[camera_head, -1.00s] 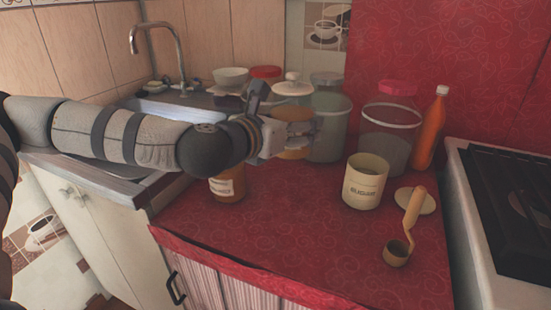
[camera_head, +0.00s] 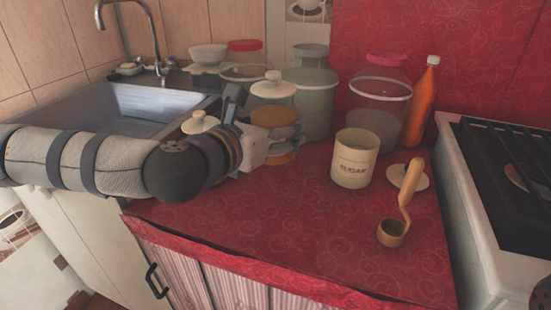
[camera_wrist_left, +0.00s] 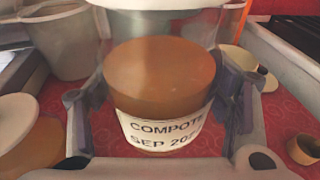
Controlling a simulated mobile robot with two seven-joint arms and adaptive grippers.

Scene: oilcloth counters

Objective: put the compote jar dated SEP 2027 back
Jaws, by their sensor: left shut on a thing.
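The compote jar (camera_head: 274,117) has clear glass, brown contents and a white knobbed lid. In the left wrist view the jar (camera_wrist_left: 160,75) bears a label reading COMPOTE SEP 202, its last digit unclear at the curve. My left gripper (camera_head: 286,141) is shut on its body from the left, one finger on each side. The jar looks upright; whether its base touches the red counter cloth (camera_head: 250,215) cannot be told. A second jar with a white lid (camera_head: 200,122) stands left of it, mostly hidden by my arm; it shows in the left wrist view (camera_wrist_left: 28,140).
A greenish lidded jar (camera_head: 310,95) and a pink-lidded glass jar (camera_head: 382,100) stand behind. A sugar canister (camera_head: 355,160), a scoop (camera_head: 392,232) and an orange bottle (camera_head: 421,105) are to the right. The sink is left, the stove right. The front cloth is clear.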

